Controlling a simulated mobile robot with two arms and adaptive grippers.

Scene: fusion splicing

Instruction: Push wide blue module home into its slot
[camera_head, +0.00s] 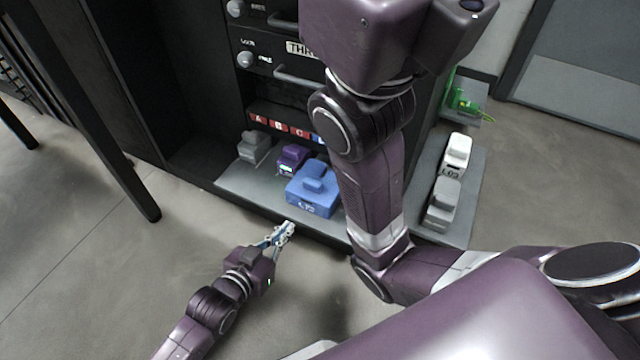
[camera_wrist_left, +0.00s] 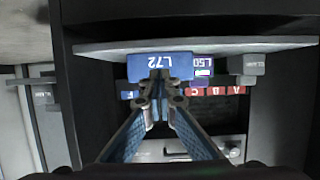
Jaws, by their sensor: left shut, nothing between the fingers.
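The wide blue module (camera_head: 313,192), labelled L72, sits on the grey shelf (camera_head: 234,184) in front of the dark rack. Its raised grip faces up, and it stands further out than the purple module beside it. My left gripper (camera_head: 288,230) is shut and empty just in front of the shelf edge, pointing at the blue module. In the left wrist view, upside down, the shut fingertips (camera_wrist_left: 160,80) overlap the blue module's labelled front (camera_wrist_left: 139,65). I cannot tell whether they touch. The slot behind the module is mostly hidden by it and my arm. My right gripper is out of view.
A purple module (camera_head: 292,158) and a grey module (camera_head: 254,146) stand to its left, below red A, B, C labels (camera_head: 278,126). A side shelf holds a white module (camera_head: 457,152) and a grey one (camera_head: 442,203). Floor in front is clear.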

